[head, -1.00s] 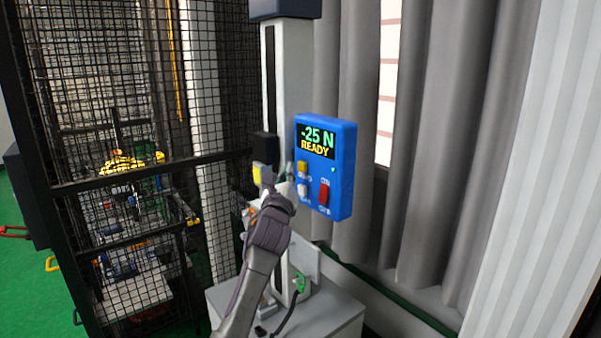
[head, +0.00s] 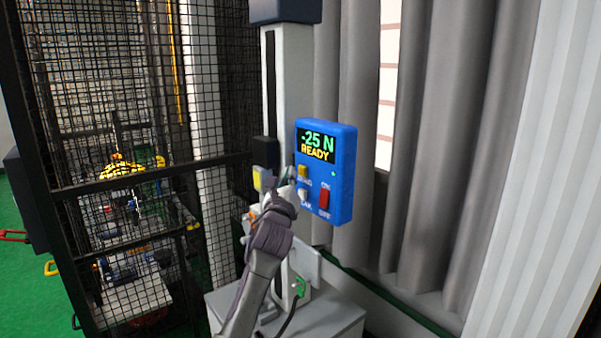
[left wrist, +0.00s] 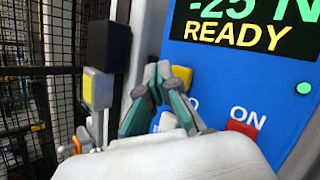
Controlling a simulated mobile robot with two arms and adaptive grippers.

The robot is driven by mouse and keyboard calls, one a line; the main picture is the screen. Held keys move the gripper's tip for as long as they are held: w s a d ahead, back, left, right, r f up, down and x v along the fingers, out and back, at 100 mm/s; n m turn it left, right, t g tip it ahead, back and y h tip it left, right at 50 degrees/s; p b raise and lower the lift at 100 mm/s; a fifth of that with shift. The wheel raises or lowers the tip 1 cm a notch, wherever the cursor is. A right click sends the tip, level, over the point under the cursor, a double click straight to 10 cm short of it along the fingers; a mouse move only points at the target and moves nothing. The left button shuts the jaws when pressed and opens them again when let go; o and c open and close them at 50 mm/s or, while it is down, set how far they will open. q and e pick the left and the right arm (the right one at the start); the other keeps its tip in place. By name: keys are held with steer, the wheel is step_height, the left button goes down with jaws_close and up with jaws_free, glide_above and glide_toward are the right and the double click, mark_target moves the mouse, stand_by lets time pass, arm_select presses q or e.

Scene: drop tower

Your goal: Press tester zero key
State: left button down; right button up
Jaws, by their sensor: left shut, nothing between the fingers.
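The blue tester panel (head: 343,180) is mounted on the upright column; its display (head: 316,146) reads "-25 N READY". The yellow zero key (head: 303,172) is at the panel's left, above a white key (head: 302,194). A red ON/OFF switch (head: 324,198) is to their right. My left gripper (head: 291,178) is shut and empty, its tips just left of the yellow key. My right gripper is not in view.
The tester column (head: 290,90) carries a black block (head: 264,151) and a yellow-faced part (head: 258,179) close left of my gripper. A black mesh cage (head: 100,100) stands at the left. Grey curtains (head: 430,130) hang behind the panel.

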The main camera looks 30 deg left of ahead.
arm_select(q)
steer(key=shift+w, duration=0.1)
stand_by(0.5)
steer(key=shift+w+d, duration=0.2)
steer(key=shift+w, duration=0.1)
steer(key=shift+w+d+b, duration=0.2)
steer(key=shift+w+b, duration=0.1)
steer(key=shift+w, duration=0.15)
stand_by(0.7)
stand_by(0.4)
steer(key=shift+s+a+p, duration=0.35)
steer(key=shift+s+p, duration=0.3)
steer(key=shift+s, duration=0.2)
steer(key=s+p, duration=0.1)
steer(key=s+a, duration=0.1)
steer(key=s, duration=0.1)
steer(key=s+a+p, duration=0.1)
steer(key=shift+s+p, duration=0.3)
steer(key=shift+p, duration=0.05)
